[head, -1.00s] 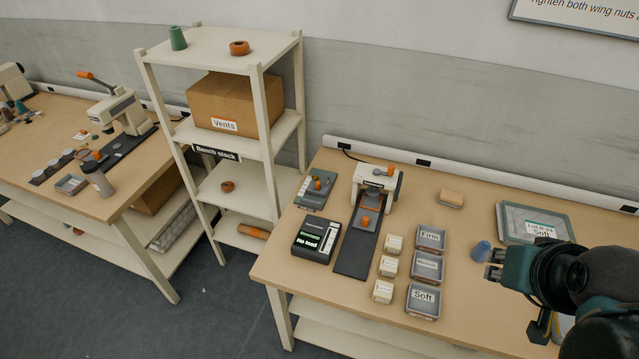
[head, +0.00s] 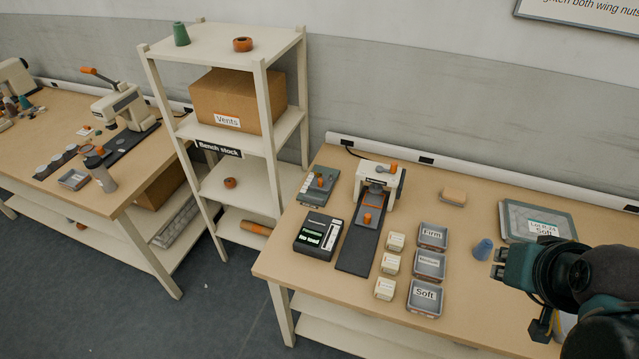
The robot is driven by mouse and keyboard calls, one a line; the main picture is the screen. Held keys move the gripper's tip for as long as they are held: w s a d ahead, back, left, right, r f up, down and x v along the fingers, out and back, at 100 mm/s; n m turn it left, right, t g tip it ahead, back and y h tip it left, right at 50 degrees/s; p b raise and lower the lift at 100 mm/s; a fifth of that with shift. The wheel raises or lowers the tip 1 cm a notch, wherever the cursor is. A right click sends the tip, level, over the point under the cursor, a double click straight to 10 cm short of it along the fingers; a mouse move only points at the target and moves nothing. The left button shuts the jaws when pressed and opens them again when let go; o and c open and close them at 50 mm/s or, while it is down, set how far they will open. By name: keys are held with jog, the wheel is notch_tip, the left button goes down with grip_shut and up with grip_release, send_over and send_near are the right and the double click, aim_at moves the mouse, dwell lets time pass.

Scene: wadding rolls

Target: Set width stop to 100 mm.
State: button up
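No part marked as a width stop or 100 mm scale can be read. A white bench machine (head: 394,188) with an orange knob on top stands at the back of the right bench. A dark strip (head: 357,247) runs forward from it and carries a small orange-knobbed piece (head: 367,218). A grey plate with an orange knob (head: 317,190) lies to its left. My gripper (head: 498,263) is at the right, near a blue cup (head: 483,249) and well away from the machine. Its two fingertips look apart, with nothing seen between them.
A black display unit (head: 317,234) stands left of the strip. Small pale blocks (head: 391,263) and labelled grey trays (head: 424,298) stand to its right. A tan block (head: 453,195) and a framed grey tray (head: 566,222) lie farther back. A shelf rack (head: 262,140) borders the bench's left.

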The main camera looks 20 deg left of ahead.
jog(key=shift+w+a+r+n, duration=0.4)
jog(key=shift+w+a+n, duration=0.1)
jog(key=shift+w+n, duration=0.25)
grip_shut()
jog(key=n+g+p, duration=0.3)
jog(key=n, duration=3)
send_over(315, 190)
jog(key=s, duration=0.5)
notch_tip(315, 190, down, 17)
jog(key=shift+s+a+h, duration=0.2)
jog(key=shift+a+h, duration=0.1)
jog(key=shift+a, duration=0.15)
jog(key=shift+b+x, duration=0.4)
jog(key=shift+x, duration=4.55)
jog(key=shift+w, duration=0.1)
